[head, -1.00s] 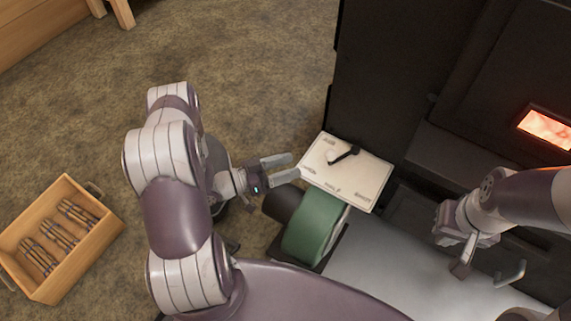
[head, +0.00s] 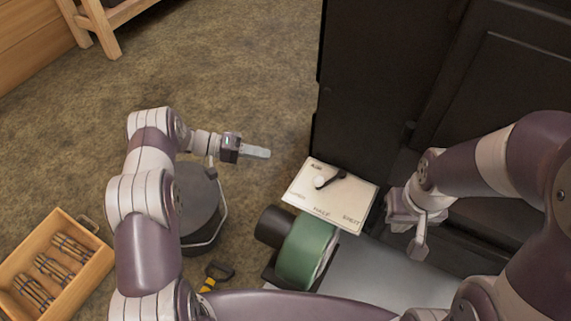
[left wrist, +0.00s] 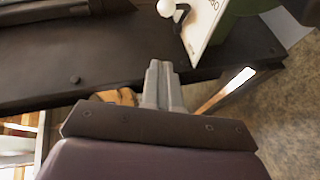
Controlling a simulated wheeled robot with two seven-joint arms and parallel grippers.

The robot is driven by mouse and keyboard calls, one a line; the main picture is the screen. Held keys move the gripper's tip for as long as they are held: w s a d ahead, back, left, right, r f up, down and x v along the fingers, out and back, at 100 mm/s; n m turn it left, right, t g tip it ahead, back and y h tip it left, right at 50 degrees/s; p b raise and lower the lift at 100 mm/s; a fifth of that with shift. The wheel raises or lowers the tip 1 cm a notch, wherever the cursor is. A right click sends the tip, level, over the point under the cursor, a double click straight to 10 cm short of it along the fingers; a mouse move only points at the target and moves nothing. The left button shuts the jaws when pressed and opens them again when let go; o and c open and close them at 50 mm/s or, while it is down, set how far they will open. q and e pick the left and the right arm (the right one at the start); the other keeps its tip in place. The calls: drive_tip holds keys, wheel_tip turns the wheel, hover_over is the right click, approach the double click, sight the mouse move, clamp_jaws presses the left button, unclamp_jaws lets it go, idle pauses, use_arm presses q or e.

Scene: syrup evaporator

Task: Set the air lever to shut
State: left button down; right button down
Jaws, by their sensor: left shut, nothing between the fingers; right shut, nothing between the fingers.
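The air lever (head: 331,180) is a short black bar with a white round knob at its left end, on a pale lettered plate (head: 336,207). The bar runs up and to the right from the knob. The lettering is too small to read surely, so I cannot tell the setting. My left gripper (head: 260,152) is shut and empty, left of and beyond the plate, apart from the lever. In the left wrist view its fingers (left wrist: 160,84) are together, and the white knob (left wrist: 166,8) shows at the top edge. My right gripper (head: 418,247) is shut and empty, right of the plate.
A green blower housing (head: 307,252) sits just below the plate. The dark evaporator body (head: 370,90) rises behind and right. A dark bucket (head: 193,205) stands under my left arm. A wooden crate (head: 88,286) is at lower left. Floor beyond my left gripper is clear.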

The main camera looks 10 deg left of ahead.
use_arm(q)
drive_tip(key=b+x, duration=0.2)
drive_tip(key=x, duration=0.3)
drive_tip(key=b+x, duration=0.2)
drive_tip(key=x, duration=0.3)
drive_tip(key=shift+s+d+f, duration=0.1)
drive_tip(key=shift+s+f, duration=0.1)
drive_tip(key=shift+f, duration=0.05)
drive_tip(key=shift+s+d+f+b, duration=0.3)
drive_tip(key=shift+s+d+b, duration=0.1)
drive_tip(key=shift+s+d, duration=0.7)
drive_tip(key=shift+d, duration=0.1)
